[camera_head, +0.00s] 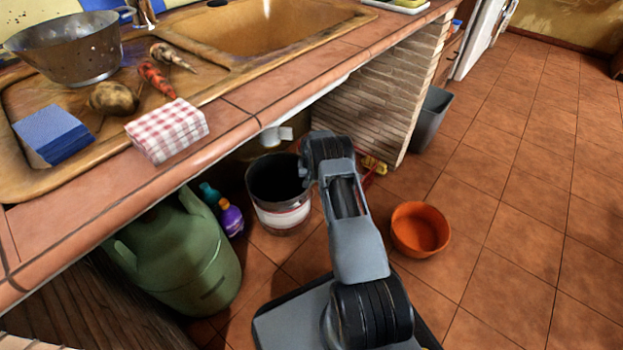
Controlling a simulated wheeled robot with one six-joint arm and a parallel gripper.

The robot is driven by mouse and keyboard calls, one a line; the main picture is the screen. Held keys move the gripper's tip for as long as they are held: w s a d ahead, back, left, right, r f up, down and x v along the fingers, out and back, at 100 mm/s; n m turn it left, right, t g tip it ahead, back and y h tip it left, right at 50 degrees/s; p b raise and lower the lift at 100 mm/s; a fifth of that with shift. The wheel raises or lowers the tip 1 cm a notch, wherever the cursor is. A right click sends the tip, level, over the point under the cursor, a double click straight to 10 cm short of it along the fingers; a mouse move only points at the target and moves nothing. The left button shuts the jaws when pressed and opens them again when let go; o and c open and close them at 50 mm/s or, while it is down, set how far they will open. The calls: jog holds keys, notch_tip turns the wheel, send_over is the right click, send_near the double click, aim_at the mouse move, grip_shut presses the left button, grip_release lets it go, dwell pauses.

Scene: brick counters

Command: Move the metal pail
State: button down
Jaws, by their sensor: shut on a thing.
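The metal pail (283,216) stands upright under the counter, left of my arm. It has a dark inside and a white and red band around its side. My gripper (305,172) is at the pail's right rim and is shut on it. The fingertips are small and partly hidden by my wrist. I cannot tell whether the pail's base touches the floor.
A green gas cylinder (178,262) and purple (231,218) and teal bottles stand left of the pail. An orange bowl (420,229) lies on the floor at right. A brick wall (375,115) and the counter edge (235,128) bound the space.

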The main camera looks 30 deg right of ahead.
jog(key=shift+s+a+f, duration=0.1)
jog(key=shift+s+f, duration=0.05)
jog(key=c, duration=1.2)
grip_release()
jog(key=shift+r, duration=0.2)
notch_tip(320, 180, up, 12)
jog(key=p, duration=0.4)
jog(key=shift+f, duration=0.1)
